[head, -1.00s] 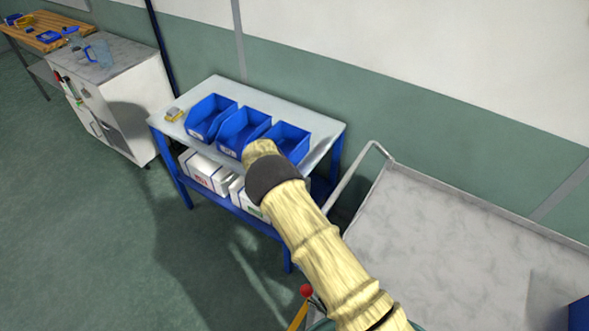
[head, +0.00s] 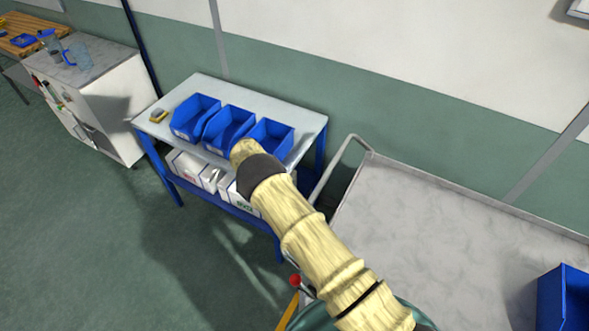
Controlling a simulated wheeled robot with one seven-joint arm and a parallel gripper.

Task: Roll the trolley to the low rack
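A grey flat-topped trolley (head: 440,230) with a low rim and a bent tube handle (head: 335,170) fills the lower right of the head view. A low blue-framed rack (head: 312,128) with a pale top stands left of it, near the wall, close to the handle end. My arm, in a pale yellow cover with a dark band, reaches up from the bottom and hides part of the rack's front. My gripper does not show. The trolley's wheels and far end are out of view.
Blue bins (head: 228,128) and a small yellow block (head: 158,116) sit on the rack top, white boxes (head: 190,170) below. Another blue bin (head: 563,300) is at the trolley's right. A white cabinet (head: 115,110) stands further left. Green floor (head: 80,240) at left is open.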

